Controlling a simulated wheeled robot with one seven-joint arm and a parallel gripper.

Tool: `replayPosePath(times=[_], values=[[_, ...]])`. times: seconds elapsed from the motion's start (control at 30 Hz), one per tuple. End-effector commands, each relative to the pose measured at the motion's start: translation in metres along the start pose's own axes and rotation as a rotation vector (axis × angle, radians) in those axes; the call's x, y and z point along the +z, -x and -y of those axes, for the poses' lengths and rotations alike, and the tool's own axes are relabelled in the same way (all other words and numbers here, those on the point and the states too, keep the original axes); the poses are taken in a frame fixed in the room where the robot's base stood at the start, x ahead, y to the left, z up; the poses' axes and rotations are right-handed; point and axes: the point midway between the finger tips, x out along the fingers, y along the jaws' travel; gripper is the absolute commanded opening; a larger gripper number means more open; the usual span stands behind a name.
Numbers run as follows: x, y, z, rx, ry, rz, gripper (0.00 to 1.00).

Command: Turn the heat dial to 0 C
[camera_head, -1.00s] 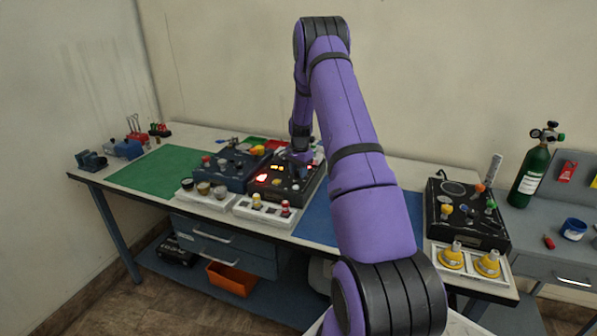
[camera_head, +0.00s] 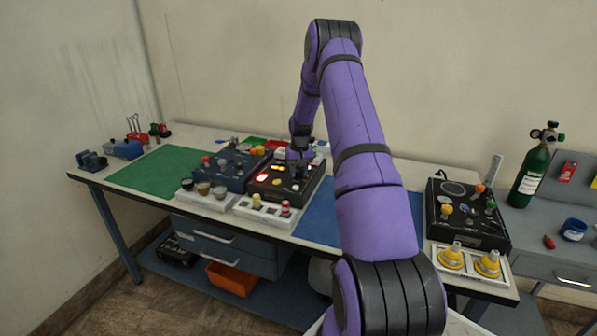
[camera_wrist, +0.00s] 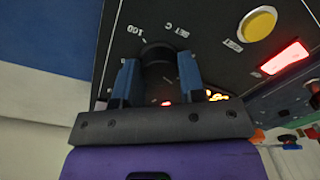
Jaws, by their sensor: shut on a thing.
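The heat dial (camera_wrist: 157,53) is a dark round knob on a black panel, with "SET C" and "100" printed beside it in the wrist view. My gripper (camera_wrist: 158,74) is shut on the dial, with one blue finger on each side of it. The dial's pointer cannot be made out. In the head view my gripper (camera_head: 299,158) is over the black heater box (camera_head: 297,196), and the dial is hidden there.
A yellow button (camera_wrist: 257,24) and a lit red display (camera_wrist: 285,57) are on the same panel. A blue box (camera_head: 228,175) stands to its left. White trays (camera_head: 262,214) sit in front. A blue mat (camera_head: 320,213) to the right is clear.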

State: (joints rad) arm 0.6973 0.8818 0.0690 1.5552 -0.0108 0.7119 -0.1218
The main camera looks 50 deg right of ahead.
Motion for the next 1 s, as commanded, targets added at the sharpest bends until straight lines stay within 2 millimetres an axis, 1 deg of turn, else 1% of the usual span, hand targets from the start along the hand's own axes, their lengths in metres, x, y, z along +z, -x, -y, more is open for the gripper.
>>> replayPosePath(times=[0.6, 0.8, 1.0], values=[[-0.0012, 0.0007, 0.0008, 0.000, 0.568, 0.024, 0.13], [-0.0011, 0.0006, 0.0004, 0.000, 0.708, 0.031, 0.13], [-0.0010, 0.0006, 0.0011, 0.000, 0.804, 0.036, 0.13]])
